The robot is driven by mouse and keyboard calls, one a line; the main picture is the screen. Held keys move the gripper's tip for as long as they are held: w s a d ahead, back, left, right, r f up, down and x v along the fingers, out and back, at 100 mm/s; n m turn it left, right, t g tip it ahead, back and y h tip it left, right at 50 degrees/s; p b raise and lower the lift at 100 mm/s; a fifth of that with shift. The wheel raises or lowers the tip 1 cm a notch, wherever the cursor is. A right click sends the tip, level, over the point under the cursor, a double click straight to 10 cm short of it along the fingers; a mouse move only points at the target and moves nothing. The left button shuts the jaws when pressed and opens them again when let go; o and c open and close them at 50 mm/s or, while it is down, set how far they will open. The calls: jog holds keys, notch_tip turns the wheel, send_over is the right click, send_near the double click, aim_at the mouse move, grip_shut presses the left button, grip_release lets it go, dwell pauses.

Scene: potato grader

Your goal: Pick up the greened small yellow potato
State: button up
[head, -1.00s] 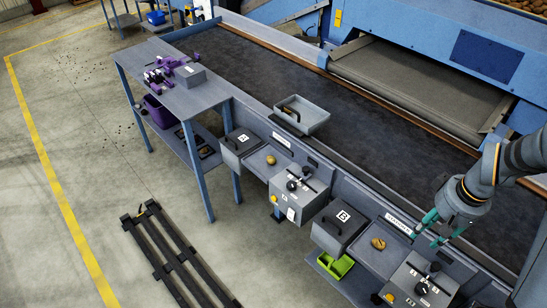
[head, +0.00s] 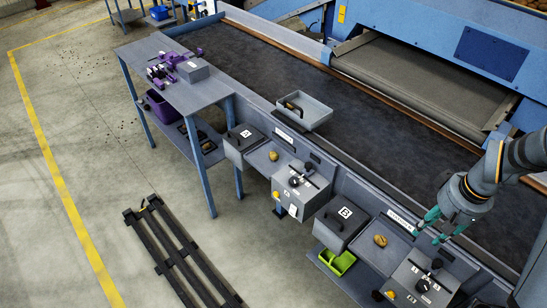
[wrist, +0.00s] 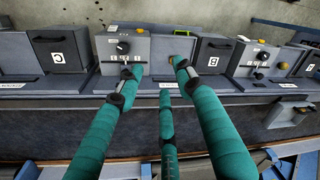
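One small yellow-brown potato (head: 380,240) lies on the grey shelf between the box marked B and a control box. Another potato (head: 273,155) lies between the box marked A and the other control box. I cannot tell from the colour which is greened. My gripper (head: 427,223) has teal fingers and hangs over the conveyor's near edge, right of the nearer potato and apart from it. In the wrist view the fingers (wrist: 150,75) are spread, with nothing between them. The nearer potato (wrist: 181,60) is partly hidden behind a fingertip there.
Lidded box B (head: 340,221), lidded box A (head: 243,139) and control boxes (head: 420,280) flank the potatoes. A raised panel separates the shelf from the dark conveyor (head: 270,65). A grey tray (head: 318,112) sits on the conveyor's near edge. A green bin (head: 336,262) is below B.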

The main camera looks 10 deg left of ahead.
jog(key=o, duration=0.4)
jog(key=shift+c, duration=0.2)
jog(key=shift+o, duration=1.3)
